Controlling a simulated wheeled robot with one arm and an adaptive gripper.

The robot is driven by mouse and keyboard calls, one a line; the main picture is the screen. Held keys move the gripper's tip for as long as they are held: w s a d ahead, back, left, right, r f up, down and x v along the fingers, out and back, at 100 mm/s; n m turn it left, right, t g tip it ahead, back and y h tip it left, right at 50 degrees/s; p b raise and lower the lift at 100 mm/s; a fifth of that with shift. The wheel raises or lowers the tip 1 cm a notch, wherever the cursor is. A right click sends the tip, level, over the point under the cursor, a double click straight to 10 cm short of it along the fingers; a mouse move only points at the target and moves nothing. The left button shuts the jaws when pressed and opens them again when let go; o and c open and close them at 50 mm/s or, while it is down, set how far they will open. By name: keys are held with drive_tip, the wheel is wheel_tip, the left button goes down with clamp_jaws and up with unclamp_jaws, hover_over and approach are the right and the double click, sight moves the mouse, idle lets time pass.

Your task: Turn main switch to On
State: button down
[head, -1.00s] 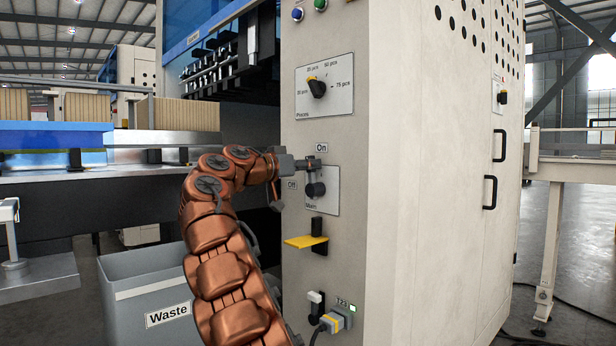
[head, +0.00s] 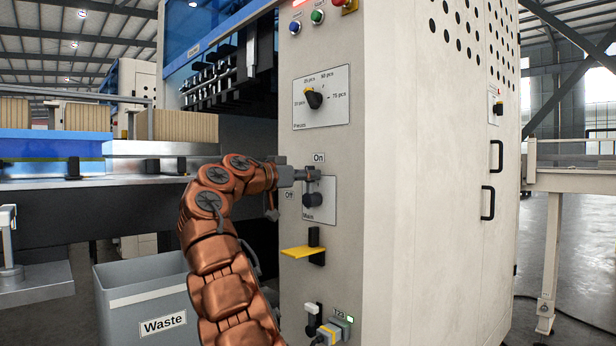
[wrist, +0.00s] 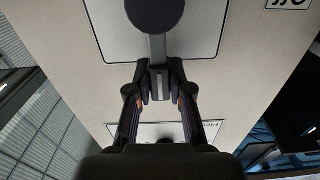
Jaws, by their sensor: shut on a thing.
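The main switch is a dark round knob (head: 312,200) with a grey lever on a light plate (head: 326,213) marked Main. Its lever points up toward the On label (head: 319,158); the Off label (head: 289,195) is to the left. My gripper (head: 308,175) reaches in from the left just below On and is shut on the lever's upper end. In the wrist view, which is upside down, the fingers (wrist: 160,82) close around the end of the lever (wrist: 158,48), and the knob (wrist: 155,12) is at the top edge.
Above is the pieces selector (head: 315,98). Below, a yellow-handled switch (head: 303,252) and a plug (head: 330,333) stick out of the cabinet. A grey Waste bin (head: 150,300) stands at the lower left, beside my arm. Open floor lies right of the cabinet.

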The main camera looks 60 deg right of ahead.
drive_tip(key=c, duration=1)
unclamp_jaws()
drive_tip(key=shift+c, duration=0.2)
drive_tip(key=v, duration=1.2)
